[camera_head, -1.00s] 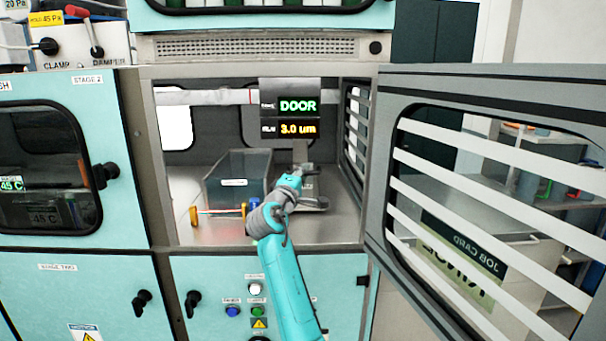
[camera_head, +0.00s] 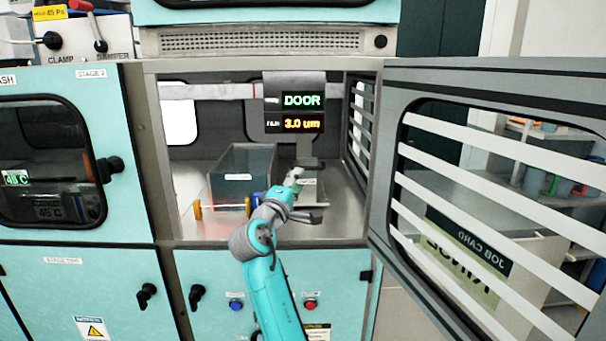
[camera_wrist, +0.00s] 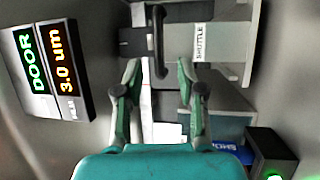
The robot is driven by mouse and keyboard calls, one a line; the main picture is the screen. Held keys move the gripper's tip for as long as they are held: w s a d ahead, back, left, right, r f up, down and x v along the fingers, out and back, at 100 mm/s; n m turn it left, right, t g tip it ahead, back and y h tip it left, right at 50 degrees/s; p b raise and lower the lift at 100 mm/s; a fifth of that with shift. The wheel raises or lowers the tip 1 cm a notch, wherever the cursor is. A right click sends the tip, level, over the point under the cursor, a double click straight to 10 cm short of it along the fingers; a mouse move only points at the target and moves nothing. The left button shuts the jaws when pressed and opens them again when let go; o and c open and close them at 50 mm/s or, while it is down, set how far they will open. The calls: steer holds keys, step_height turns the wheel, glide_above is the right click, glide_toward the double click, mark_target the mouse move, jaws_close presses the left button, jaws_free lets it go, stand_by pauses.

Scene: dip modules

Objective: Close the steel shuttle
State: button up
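The steel shuttle (camera_head: 309,187) is a flat grey metal piece inside the open compartment, partly hidden by my arm. In the wrist view the steel shuttle (camera_wrist: 229,40) carries a white "SHUTTLE" label, and a dark bar handle (camera_wrist: 158,38) stands beside it. My gripper (camera_wrist: 160,82) is open, its two fingers apart and pointing toward the handle. Nothing is seen between the fingertips, and I cannot tell whether they touch the handle. In the head view my gripper (camera_head: 296,175) is small, inside the compartment.
A display (camera_head: 295,112) reads "DOOR" and "3.0 um" above the shuttle. A dark open bin (camera_head: 240,176) stands to the left. The slatted door (camera_head: 385,200) is swung open on the right. Compartment side walls bound the space.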

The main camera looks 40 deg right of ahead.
steer(key=shift+v, duration=2.05)
steer(key=shift+a, duration=0.1)
